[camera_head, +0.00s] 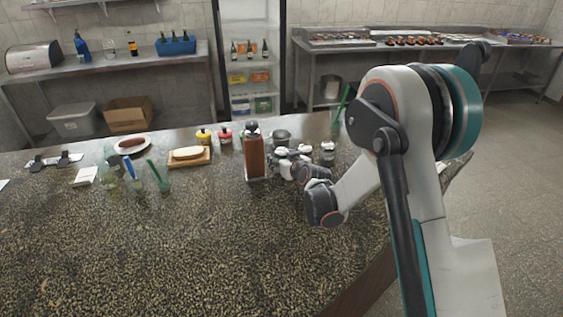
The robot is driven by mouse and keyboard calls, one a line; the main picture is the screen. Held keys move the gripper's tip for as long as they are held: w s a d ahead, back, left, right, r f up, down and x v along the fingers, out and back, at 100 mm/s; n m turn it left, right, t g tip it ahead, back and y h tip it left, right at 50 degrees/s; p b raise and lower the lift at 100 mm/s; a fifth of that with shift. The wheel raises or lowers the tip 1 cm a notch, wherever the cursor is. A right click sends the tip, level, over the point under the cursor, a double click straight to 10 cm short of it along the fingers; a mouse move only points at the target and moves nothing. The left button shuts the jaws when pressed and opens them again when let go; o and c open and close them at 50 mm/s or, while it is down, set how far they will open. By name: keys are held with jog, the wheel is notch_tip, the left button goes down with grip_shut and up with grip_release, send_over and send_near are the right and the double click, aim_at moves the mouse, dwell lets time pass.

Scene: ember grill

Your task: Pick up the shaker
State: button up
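A small shaker-like container (328,150) with a grey top stands on the speckled counter (210,240), just right of and behind my gripper. My gripper (280,160) is low over the counter, at the end of my arm coming from the right. It points away to the left, between this container and a tall brown container (254,157) with a dark rounded top. I see nothing clearly held. The fingertips are small and partly mixed with the things behind them, so their opening is unclear.
A metal bowl (281,135) is behind my gripper. Red (225,136) and yellow (203,137) bottles and a board (176,160) with a bun are to the left. Glasses with straws (163,184) stand further left. The counter's front is clear.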

jog(key=c, duration=0.4)
jog(key=shift+c, duration=0.2)
jog(key=shift+r, duration=0.1)
